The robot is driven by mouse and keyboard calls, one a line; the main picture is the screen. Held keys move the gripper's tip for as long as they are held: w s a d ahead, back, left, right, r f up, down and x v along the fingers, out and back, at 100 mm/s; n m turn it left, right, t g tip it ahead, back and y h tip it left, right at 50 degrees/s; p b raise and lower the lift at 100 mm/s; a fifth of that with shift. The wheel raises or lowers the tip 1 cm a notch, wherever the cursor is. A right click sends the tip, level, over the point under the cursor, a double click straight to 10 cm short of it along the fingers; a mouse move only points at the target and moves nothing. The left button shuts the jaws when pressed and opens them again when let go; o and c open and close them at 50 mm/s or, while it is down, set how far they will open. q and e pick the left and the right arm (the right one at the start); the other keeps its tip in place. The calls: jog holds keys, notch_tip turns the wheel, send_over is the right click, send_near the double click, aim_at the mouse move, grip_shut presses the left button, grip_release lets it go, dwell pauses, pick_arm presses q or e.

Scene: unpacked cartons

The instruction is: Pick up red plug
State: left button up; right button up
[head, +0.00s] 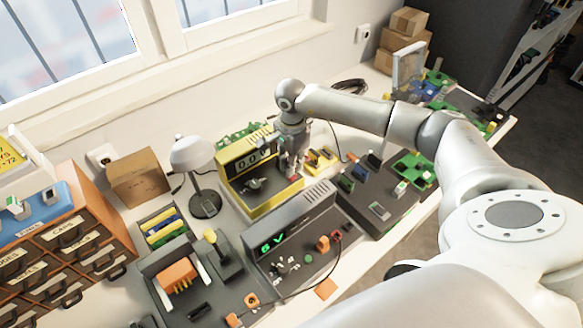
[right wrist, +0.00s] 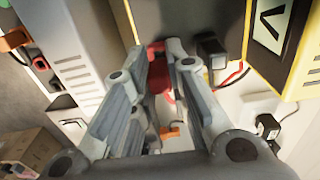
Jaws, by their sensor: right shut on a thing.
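In the head view the plug is too small and covered to make out. My left gripper is not in view.
A desk lamp (head: 191,155) stands left of the meter. A black board with green parts (head: 375,208) lies to the right. An orange drawer cabinet (head: 75,235) stands at far left. Cables run across the bench, and a black plug (right wrist: 209,48) is close to the gripper.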

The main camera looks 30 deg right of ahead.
jog(key=s+a+r+b, duration=0.2)
jog(key=s+r+b, duration=0.3)
jog(key=s+r, duration=0.6)
jog(key=s, duration=0.2)
jog(key=shift+s+a, duration=0.3)
jog(key=shift+s, duration=0.1)
